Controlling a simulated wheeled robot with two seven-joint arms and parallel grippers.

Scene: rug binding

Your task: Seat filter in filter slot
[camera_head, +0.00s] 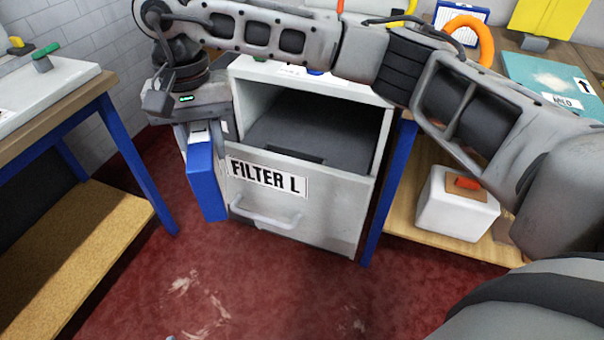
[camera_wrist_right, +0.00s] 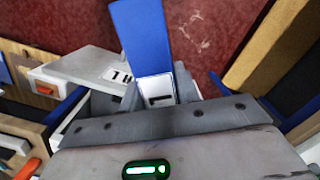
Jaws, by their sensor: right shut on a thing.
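The filter (camera_head: 206,182) is a blue slab with a white end. My right gripper (camera_head: 198,132), whose arm comes in from the right and reaches across the top, is shut on the white end, and the blue part hangs down. In the right wrist view the filter (camera_wrist_right: 148,45) points away from between the fingers (camera_wrist_right: 157,92). The grey unit marked "FILTER L" (camera_head: 290,205) has an open, dark, empty-looking cavity (camera_head: 315,125). The filter hangs at the left of this unit's front, outside the cavity; I cannot tell whether they touch. My left gripper is not in view.
A wooden-topped bench with blue legs (camera_head: 375,210) stands right of the unit, with a white box (camera_head: 455,205) on its lower shelf. Another bench (camera_head: 75,112) stands at the left. The red floor (camera_head: 280,300) in front is clear. My right arm hides part of the unit's top.

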